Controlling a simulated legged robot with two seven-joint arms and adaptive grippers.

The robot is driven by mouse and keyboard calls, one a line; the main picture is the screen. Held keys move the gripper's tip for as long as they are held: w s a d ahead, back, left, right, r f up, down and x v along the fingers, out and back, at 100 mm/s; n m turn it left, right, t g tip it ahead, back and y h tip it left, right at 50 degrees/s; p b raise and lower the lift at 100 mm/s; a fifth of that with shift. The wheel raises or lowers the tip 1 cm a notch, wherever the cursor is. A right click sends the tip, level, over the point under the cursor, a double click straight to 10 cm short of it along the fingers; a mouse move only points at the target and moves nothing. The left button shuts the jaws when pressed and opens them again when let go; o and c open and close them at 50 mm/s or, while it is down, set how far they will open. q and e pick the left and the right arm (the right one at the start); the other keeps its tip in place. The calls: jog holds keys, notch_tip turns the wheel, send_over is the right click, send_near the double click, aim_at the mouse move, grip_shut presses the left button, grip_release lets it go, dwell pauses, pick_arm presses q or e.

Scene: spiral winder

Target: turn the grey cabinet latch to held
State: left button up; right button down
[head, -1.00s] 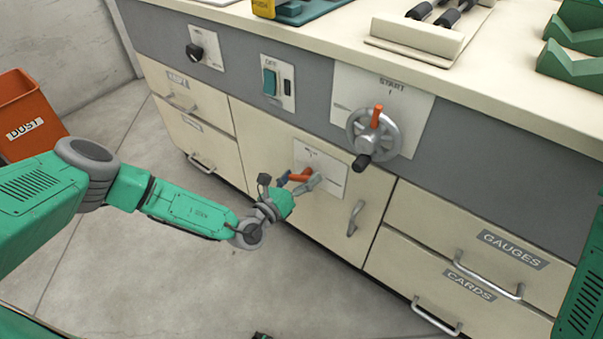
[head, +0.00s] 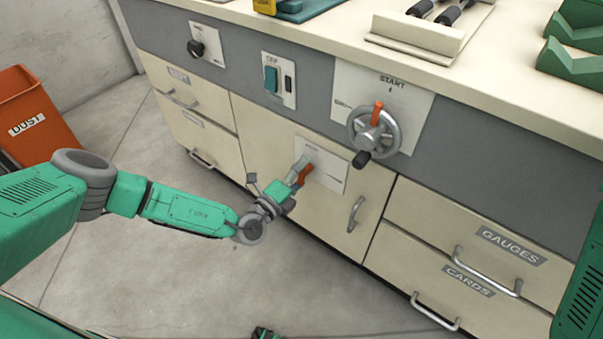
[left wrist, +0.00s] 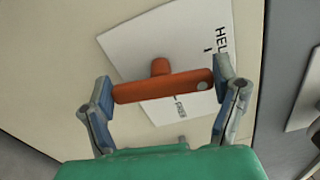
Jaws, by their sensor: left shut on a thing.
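The latch has an orange-red bar handle (head: 305,173) on a white plate (head: 330,171) on the cream cabinet door. My left gripper (head: 302,170) is shut on this handle, which slants from lower left to upper right in the head view. In the left wrist view the handle (left wrist: 165,87) lies between the two grey-blue fingers (left wrist: 165,95), one at each end. The plate (left wrist: 185,45) there shows letters "HEL", cut off, and a smaller word beyond the handle. A small dark and green part at the bottom edge (head: 264,333) may be my right gripper; its fingers cannot be made out.
A grey handwheel (head: 374,130) with an orange marker and dark knob is above and right of the latch. A door pull (head: 355,214) is to its lower right. A teal switch (head: 271,79) and black knob (head: 196,48) sit farther left. The floor in front is clear.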

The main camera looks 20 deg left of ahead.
pick_arm(q)
jog(key=shift+s+a+f+n, duration=0.1)
jog(key=shift+f+n, duration=0.2)
jog(key=shift+n, duration=0.5)
jog(key=o, duration=1.1)
jog(key=v, duration=1.2)
